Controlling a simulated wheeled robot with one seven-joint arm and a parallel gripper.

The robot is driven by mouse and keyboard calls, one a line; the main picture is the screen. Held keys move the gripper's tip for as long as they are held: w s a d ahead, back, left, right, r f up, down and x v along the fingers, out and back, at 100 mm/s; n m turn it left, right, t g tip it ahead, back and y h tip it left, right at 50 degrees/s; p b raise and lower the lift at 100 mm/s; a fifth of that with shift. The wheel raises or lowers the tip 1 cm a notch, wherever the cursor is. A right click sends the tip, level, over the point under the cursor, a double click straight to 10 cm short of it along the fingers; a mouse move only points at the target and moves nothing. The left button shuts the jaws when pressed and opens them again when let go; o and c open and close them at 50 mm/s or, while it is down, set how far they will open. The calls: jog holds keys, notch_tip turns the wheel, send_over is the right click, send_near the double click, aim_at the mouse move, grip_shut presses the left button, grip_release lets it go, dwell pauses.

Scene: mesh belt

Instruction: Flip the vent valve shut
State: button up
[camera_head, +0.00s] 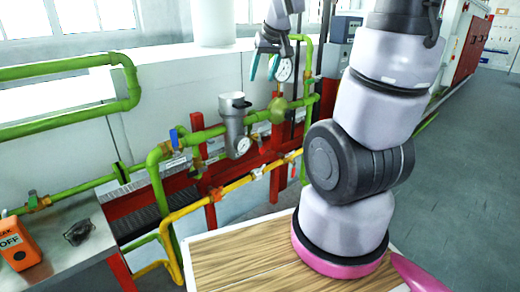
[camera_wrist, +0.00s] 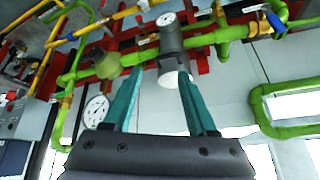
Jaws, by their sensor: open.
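My gripper (camera_head: 264,66) is open, its two teal fingers apart and empty, above the pipework in the head view. In the wrist view the gripper (camera_wrist: 157,80) points at the grey cylindrical fitting on the green pipe, which appears between the fingertips; contact cannot be told. Several small valves show, and no label tells which is the vent valve. A blue-handled valve (camera_head: 174,138) sits on the green pipe, left of the grey fitting (camera_head: 235,118). An orange-red handled valve (camera_head: 258,172) sits on the yellow pipe. A blue handle also shows in the wrist view (camera_wrist: 276,22).
Round gauges (camera_head: 284,69) stand by the pipes. Green pipes (camera_head: 60,66) run along the wall at left. A red frame (camera_head: 210,213) carries the pipework. An orange switch box (camera_head: 17,243) sits on the left bench. Open grey floor (camera_head: 460,170) lies at right.

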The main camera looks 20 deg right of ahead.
jog(key=w+d+f+n, duration=0.25)
jog(key=w+f, duration=0.45)
jog(key=f, duration=0.4)
jog(key=n+g+h, duration=0.1)
jog(key=n+h, duration=0.1)
jog(key=n, duration=0.1)
send_near(262, 147)
jog(key=x, duration=1.1)
jog(key=shift+a, duration=0.1)
jog(key=shift+y, duration=0.3)
grip_shut()
